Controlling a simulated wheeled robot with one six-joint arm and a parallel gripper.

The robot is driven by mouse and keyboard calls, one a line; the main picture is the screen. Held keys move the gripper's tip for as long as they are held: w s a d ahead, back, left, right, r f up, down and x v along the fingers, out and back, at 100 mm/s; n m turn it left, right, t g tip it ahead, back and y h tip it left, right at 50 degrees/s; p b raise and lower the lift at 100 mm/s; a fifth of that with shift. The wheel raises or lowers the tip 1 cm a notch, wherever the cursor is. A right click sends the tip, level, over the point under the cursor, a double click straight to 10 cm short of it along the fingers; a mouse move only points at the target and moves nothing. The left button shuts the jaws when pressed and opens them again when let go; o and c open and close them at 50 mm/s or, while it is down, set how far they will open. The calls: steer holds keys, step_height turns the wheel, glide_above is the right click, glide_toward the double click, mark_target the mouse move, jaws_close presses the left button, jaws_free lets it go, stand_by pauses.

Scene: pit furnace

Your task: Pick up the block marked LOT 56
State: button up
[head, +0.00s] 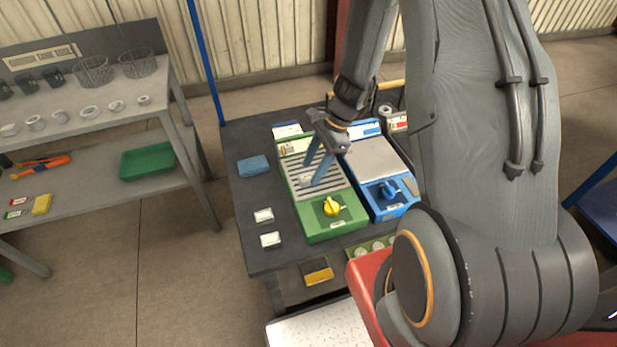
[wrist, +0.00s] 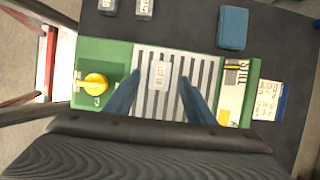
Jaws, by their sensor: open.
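A small pale block (wrist: 160,75) with dark writing lies on the slatted grate (wrist: 210,70) of the green unit. Its marking is too small to read for sure. It also shows partly in the head view (head: 306,180). My gripper (wrist: 160,80) is open, pointing down over the grate, with one blue finger on each side of the block in the wrist view; I cannot tell whether they touch it.
The green unit (head: 318,230) has a yellow knob (head: 332,207). A blue unit (head: 388,212) stands beside it on the right. A grey shelf (head: 100,115) with baskets and a green tray stands at the left.

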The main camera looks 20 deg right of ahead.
steer(key=shift+x, duration=1.2)
jaws_close()
steer(key=shift+r, duration=0.15)
